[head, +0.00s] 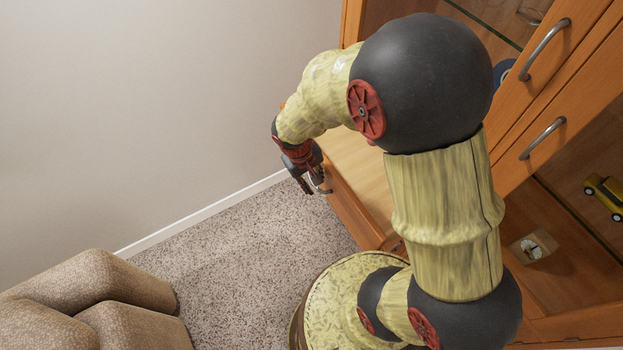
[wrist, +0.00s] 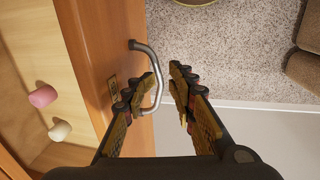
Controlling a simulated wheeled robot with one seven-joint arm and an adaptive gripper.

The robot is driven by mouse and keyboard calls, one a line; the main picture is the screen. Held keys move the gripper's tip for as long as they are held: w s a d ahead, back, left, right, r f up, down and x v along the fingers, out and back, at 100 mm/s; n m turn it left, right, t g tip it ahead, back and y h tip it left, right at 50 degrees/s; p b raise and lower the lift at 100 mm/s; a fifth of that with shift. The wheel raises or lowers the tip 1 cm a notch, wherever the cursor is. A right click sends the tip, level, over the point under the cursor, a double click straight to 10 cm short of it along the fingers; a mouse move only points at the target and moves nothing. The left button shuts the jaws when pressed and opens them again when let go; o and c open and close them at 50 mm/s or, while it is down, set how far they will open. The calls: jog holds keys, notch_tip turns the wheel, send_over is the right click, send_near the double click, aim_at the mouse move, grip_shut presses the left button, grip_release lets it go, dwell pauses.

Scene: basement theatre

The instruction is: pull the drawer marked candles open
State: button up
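The drawer front (wrist: 95,35) is orange wood and fills the left of the wrist view. It has a curved grey metal handle (wrist: 157,84) and a small label plate (wrist: 112,86), too small to read. My gripper (wrist: 168,80) is open with its fingers on either side of the handle bar. The left finger is on the drawer-front side, inside the loop, and the right finger stands outside with a gap to the bar. In the head view my gripper (head: 312,186) is low at the cabinet front, where the handle is hard to make out.
A pink cylinder (wrist: 43,96) and a cream one (wrist: 60,131) sit on pale wood behind the front. A brown cushioned seat (head: 85,305) is lower left. Speckled carpet (head: 240,255) is clear before the drawer. A wall (head: 140,100) stands left. Upper doors have handles (head: 543,138).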

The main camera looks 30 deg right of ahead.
jog(key=shift+w+r, duration=0.15)
jog(key=shift+r, duration=0.05)
notch_tip(320, 180, up, 12)
jog(key=a, duration=0.2)
jog(key=shift+a+f, duration=0.15)
jog(key=shift+f, duration=0.05)
dwell(0.5)
jog(key=s+a+r+t+y+b, duration=0.1)
jog(key=s+r+t, duration=0.4)
jog(key=s+r, duration=0.7)
notch_tip(320, 180, up, 2)
jog(key=shift+s+r+m+t+y+b, duration=0.2)
jog(key=shift+r+m+t+y+b, duration=0.15)
jog(key=shift+y+b, duration=0.25)
jog(key=shift+f, duration=0.1)
